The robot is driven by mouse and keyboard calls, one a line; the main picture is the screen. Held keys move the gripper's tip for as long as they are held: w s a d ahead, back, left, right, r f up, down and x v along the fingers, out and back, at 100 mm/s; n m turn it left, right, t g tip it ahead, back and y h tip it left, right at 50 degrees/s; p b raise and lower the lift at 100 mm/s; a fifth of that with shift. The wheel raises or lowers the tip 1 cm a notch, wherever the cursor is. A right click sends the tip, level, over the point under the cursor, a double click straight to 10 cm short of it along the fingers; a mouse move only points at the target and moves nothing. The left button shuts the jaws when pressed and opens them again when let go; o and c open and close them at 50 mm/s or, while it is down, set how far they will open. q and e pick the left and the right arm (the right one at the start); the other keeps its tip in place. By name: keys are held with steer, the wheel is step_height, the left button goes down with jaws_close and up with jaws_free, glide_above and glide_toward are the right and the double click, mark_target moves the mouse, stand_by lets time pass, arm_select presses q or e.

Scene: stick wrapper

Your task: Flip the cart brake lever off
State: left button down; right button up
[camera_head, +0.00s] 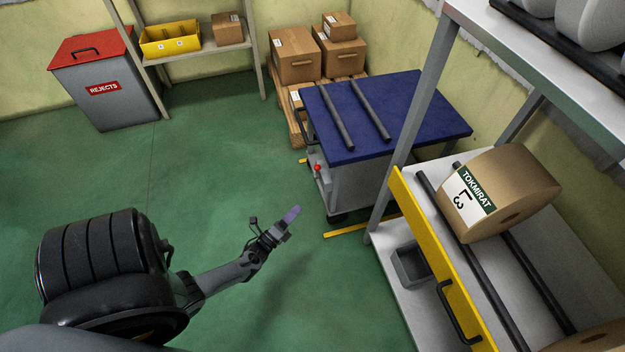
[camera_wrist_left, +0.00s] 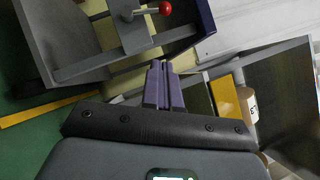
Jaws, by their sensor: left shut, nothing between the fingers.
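The cart (camera_head: 345,185) has a blue top and a grey body and stands right of centre in the head view. Its brake lever (camera_head: 318,167) has a red knob and sits on the cart's near left side. In the left wrist view the red-knobbed lever (camera_wrist_left: 165,8) shows at the top, mounted on a grey plate. My left gripper (camera_head: 291,213) is shut and empty, its purple fingers apart from the lever, to its lower left in the head view. The fingers (camera_wrist_left: 160,80) also show in the left wrist view, below the knob. My right gripper is not in view.
A grey shelf with a yellow front bar (camera_head: 428,250) and a large labelled roll (camera_head: 505,185) stands to the right. Cardboard boxes (camera_head: 296,55) and a red-lidded reject bin (camera_head: 102,85) stand behind. Green floor lies free left of the cart.

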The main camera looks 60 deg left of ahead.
arm_select(q)
steer(key=shift+w, duration=0.1)
steer(key=b, duration=0.4)
glide_toward(317, 171)
steer(key=w+d, duration=0.2)
steer(key=w, duration=0.3)
steer(key=a, duration=0.1)
steer(key=w+a, duration=0.1)
steer(key=a+r+b, duration=0.1)
steer(key=shift+w+a+r, duration=0.1)
steer(key=shift+w+a, duration=0.15)
